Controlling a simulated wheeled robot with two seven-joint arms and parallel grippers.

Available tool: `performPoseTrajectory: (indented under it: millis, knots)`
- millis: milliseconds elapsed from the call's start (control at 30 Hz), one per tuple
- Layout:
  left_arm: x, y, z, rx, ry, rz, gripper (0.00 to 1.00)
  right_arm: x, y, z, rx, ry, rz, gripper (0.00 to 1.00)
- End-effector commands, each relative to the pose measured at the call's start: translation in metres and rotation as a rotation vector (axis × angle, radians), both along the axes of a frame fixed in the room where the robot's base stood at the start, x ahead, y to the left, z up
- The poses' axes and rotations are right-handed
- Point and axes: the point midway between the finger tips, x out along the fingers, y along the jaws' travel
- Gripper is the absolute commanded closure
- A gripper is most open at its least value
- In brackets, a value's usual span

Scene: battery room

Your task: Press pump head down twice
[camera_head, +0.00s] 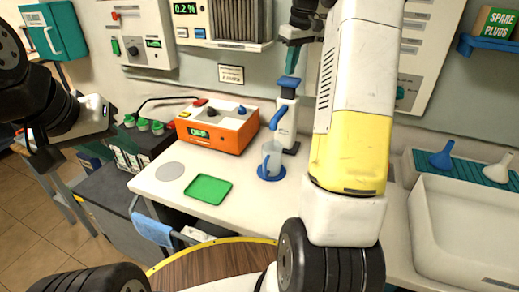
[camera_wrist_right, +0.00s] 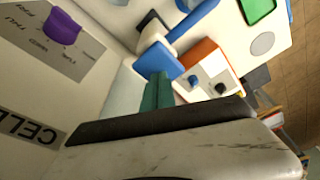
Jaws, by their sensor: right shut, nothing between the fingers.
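A white pump bottle (camera_head: 286,122) stands upright at the back of the white counter. Its blue pump head (camera_head: 289,82) is on top, and the blue spout (camera_head: 278,117) points toward a clear cup (camera_head: 271,158) on a blue coaster (camera_head: 272,174). My right gripper (camera_head: 292,60) is shut and empty, its teal fingertips pointing down just above the pump head. In the right wrist view the teal fingers (camera_wrist_right: 157,92) reach the edge of the blue pump head (camera_wrist_right: 158,60); whether they touch is unclear. My left gripper (camera_head: 75,135) is at the far left, away from the bottle; its jaws are unclear.
An orange box (camera_head: 218,130) with knobs stands left of the bottle. A green tray (camera_head: 208,188) and a grey disc (camera_head: 170,171) lie on the counter. A white sink (camera_head: 465,225) is at right, with blue and white funnels behind it. Wall panels stand close behind the bottle.

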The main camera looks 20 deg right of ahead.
Motion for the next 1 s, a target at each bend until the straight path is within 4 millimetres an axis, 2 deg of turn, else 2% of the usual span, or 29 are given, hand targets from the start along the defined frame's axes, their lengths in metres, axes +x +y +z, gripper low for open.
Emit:
performPoseTrajectory:
  millis: [1000]
  knots:
    - [0.0,0.0,0.0,0.0,0.0,0.0,0.64,0.0,0.0,-0.032,0.001,0.001,0.0,1.0]
